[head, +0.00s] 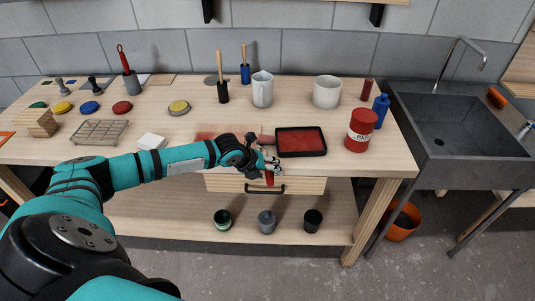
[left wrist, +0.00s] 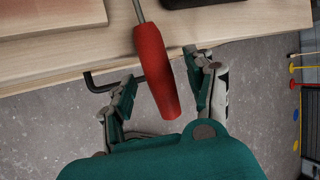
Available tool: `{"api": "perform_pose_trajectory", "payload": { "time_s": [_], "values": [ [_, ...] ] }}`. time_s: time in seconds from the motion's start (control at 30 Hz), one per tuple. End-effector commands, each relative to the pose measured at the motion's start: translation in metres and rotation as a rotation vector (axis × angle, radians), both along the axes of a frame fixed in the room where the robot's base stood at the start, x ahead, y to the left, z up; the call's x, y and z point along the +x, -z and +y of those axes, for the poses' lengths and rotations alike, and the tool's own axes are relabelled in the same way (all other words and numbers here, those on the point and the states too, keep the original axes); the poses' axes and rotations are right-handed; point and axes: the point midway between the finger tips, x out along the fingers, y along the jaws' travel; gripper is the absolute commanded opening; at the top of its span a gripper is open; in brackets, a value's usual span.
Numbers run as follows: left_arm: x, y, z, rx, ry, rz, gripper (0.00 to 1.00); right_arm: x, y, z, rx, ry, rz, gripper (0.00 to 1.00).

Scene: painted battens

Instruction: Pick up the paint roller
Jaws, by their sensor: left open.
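The paint roller's red handle (head: 269,178) sticks out over the front edge of the workbench in the head view. In the left wrist view the handle (left wrist: 154,68) runs between my fingers, with a thin metal rod at its far end. My right gripper is not in view.
A black paint tray with red paint (head: 301,141) lies just right of my left gripper. A red can (head: 361,131) stands farther right, a wire rack (head: 99,132) at left. Below the top are a drawer handle (head: 265,189) and a shelf with pots. A sink (head: 455,125) is at right.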

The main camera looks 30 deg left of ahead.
Motion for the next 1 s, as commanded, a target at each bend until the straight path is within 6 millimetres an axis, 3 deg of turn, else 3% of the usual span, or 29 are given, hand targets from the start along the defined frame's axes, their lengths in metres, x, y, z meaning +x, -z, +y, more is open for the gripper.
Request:
{"api": "perform_pose_trajectory", "payload": {
  "time_s": [0.07, 0.5, 0.83, 1.0],
  "values": [
    [0.0, 0.0, 0.0, 0.0, 0.0, 0.0, 0.55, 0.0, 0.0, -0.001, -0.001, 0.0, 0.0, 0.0],
    [0.0, 0.0, 0.0, -0.001, -0.001, 0.0, 0.0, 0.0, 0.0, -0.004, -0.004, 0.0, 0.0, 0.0],
    [0.0, -0.002, 0.001, 0.0, -0.001, -0.001, 0.0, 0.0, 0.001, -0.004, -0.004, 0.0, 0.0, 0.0],
    [0.001, -0.013, 0.001, 0.0, -0.001, -0.004, 0.0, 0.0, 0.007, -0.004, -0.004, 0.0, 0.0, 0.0]
  ]
}}
